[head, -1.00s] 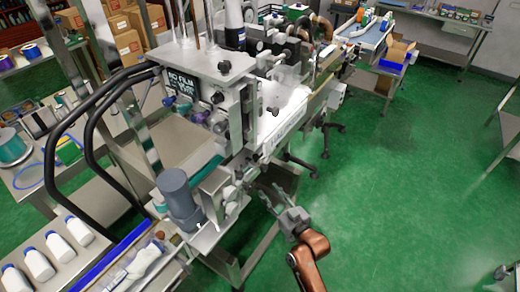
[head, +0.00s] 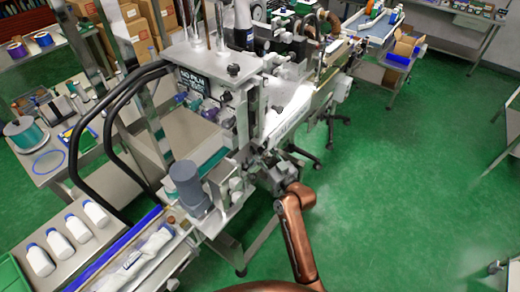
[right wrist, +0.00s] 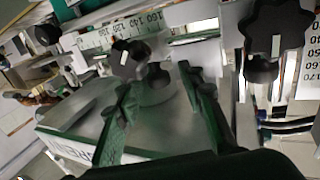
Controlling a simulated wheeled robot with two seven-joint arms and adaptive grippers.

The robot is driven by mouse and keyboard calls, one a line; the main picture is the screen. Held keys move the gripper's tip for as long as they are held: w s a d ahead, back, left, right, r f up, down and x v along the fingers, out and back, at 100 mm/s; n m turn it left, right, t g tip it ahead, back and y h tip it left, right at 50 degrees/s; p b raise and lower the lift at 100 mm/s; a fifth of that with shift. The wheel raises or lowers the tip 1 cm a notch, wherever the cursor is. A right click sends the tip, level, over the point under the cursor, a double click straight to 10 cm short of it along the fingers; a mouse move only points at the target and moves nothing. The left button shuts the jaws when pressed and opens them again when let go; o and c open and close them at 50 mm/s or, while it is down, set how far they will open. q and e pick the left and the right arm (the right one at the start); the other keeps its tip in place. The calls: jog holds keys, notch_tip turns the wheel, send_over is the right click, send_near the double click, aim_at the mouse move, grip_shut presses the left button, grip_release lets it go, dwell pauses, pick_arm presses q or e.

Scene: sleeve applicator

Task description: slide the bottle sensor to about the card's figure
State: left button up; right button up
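I cannot tell for sure which part is the bottle sensor. My right gripper (head: 268,165) is at the machine's near right side. Its two fingers (right wrist: 158,95) are spread, with a round dark knob (right wrist: 157,82) showing between them; contact cannot be told. My left gripper is not in view.
A large black star knob (right wrist: 274,30) and a vertical scale (right wrist: 309,65) stand to the right in the wrist view. A grey cylinder (head: 187,185) stands on the machine's near end. Green floor (head: 420,180) is clear at right.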

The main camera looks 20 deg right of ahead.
jog(key=shift+w, duration=0.25)
grip_shut()
dwell(0.3)
